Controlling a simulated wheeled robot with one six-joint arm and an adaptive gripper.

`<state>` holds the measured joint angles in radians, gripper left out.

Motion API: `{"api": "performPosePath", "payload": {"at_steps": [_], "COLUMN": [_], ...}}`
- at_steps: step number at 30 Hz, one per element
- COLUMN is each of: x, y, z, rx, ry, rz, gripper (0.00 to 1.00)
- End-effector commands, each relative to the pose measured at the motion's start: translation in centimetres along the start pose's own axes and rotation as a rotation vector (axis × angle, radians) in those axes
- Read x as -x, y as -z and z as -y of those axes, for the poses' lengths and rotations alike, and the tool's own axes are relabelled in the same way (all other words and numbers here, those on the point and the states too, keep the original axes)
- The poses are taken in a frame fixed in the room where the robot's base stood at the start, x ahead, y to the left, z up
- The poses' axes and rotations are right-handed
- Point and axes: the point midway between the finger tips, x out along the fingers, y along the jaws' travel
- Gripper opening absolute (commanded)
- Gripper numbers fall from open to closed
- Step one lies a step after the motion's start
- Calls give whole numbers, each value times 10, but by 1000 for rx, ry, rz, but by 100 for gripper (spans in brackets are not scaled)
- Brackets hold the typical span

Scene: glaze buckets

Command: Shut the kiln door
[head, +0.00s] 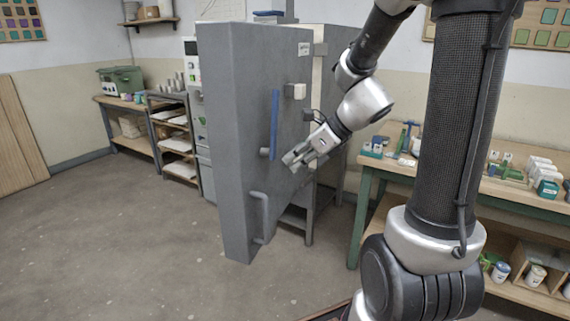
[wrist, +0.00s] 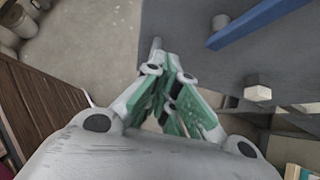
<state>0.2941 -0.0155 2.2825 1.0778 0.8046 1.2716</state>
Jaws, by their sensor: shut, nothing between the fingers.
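The kiln door (head: 245,120) is a tall, thick grey slab standing swung open from the kiln (head: 336,60), most of which it hides. A blue bar (head: 275,125) stands upright on the door's face, with a pale block (head: 297,91) to its upper right. A grey bar handle (head: 260,217) sits low on the door. My gripper (head: 290,161) is shut and empty, in front of the door's face, just right of the blue bar's lower end. In the wrist view its fingers (wrist: 166,70) come together beside the door (wrist: 185,20). Whether they touch it is unclear.
A green-framed workbench (head: 400,171) with small containers stands at the right. A shelf rack (head: 175,140) and a bench with a green box (head: 120,80) stand behind, left of the door. The floor (head: 130,235) left of the door is clear.

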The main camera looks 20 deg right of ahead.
Motion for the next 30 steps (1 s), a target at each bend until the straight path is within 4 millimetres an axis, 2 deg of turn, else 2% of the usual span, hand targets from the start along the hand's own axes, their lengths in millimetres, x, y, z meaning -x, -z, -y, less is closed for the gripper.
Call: {"api": "performPosePath", "payload": {"at_steps": [6,12,19,30], "x": [-47,-86,-105,-108], "y": [1,-3,-24,-28], "z": [-1,-1,-1,0], "rx": [0,5,4,3], "ry": [-6,-4,-2,-1], "rz": [-3,-2,-2,-1], "gripper": [0,0,0,0]}}
